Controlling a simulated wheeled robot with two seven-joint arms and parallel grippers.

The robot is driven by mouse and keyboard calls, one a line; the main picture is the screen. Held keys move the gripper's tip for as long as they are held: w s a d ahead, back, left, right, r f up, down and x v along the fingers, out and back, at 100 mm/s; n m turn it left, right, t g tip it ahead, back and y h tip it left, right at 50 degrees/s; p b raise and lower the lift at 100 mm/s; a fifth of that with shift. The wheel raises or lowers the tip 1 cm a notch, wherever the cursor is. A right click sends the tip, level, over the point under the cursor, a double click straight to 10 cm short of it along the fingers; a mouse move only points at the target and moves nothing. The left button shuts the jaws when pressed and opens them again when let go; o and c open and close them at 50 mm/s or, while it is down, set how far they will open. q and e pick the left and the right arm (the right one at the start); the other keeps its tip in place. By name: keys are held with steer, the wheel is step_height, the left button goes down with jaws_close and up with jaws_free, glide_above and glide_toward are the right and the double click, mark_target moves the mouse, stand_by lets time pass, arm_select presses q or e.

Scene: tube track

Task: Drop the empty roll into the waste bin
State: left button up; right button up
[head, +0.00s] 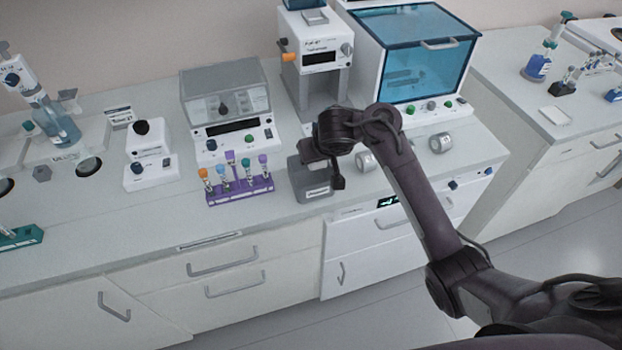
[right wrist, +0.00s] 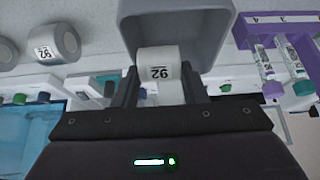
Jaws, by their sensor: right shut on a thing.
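My right gripper (right wrist: 158,85) is shut on a white roll (right wrist: 157,62) marked 92, with one finger on each side of it. In the right wrist view the held roll overlaps the opening of the grey waste bin (right wrist: 205,15). In the head view the bin (head: 313,192) stands near the front edge of the bench, and my right gripper (head: 333,178) is over its right side. The roll in the gripper is hidden there by the hand. How deep the roll sits relative to the rim cannot be told. My left gripper is not in view.
Two other rolls, a near one (head: 365,162) and a far one (head: 441,143), lie right of the bin. A purple rack (head: 241,193) with several capped tubes stands close on its left. A white device (head: 318,60) and a blue-lidded machine (head: 415,55) stand behind.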

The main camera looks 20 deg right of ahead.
steer(key=o, duration=1)
steer(key=p+v, duration=0.5)
steer(key=v, duration=0.2)
steer(key=shift+s+r+p, duration=0.2)
steer(key=shift+r+p, duration=0.15)
